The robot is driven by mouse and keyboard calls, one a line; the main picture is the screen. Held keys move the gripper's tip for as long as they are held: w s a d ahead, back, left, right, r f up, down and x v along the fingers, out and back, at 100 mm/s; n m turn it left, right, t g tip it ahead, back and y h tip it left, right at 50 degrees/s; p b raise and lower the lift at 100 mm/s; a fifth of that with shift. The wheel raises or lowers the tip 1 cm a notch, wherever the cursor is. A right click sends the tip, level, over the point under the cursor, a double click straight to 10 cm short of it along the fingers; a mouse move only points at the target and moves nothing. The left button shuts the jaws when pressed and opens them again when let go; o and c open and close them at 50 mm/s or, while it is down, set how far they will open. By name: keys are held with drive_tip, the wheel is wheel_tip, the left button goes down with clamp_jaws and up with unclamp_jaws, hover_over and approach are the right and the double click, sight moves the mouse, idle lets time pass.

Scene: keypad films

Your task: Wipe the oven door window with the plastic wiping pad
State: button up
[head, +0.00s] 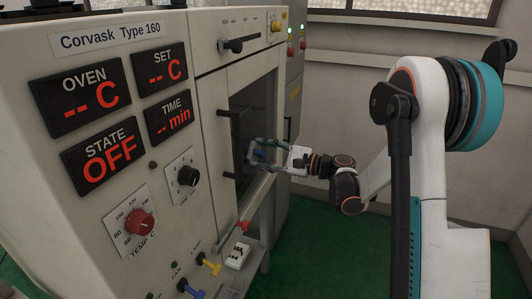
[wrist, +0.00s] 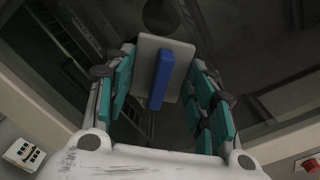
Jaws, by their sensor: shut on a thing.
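The wiping pad shows in the wrist view as a pale flat plate (wrist: 178,51) with a blue grip bar (wrist: 160,80). In the head view only a small blue part of it (head: 258,153) shows. My gripper (head: 262,150) has its teal-lined fingers on both sides of the pad and is shut on it; the fingers also show in the wrist view (wrist: 162,72). The dark oven door window (head: 256,112) lies just beyond the gripper, at its lower part. I cannot tell whether the pad touches the glass.
The oven's front has a black vertical door handle (head: 234,145) left of the window. The display and knob panel (head: 105,110) is at left. A white switch box (head: 237,256) and colored levers (head: 210,264) sit below. A grey cabinet (head: 292,100) stands behind. Green floor lies right.

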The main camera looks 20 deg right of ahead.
drive_tip(key=shift+s+a, duration=0.1)
drive_tip(key=shift+a, duration=0.05)
drive_tip(key=shift+c, duration=0.2)
drive_tip(key=shift+b+v, duration=0.3)
drive_tip(key=shift+v, duration=2.65)
drive_tip(key=v, duration=0.3)
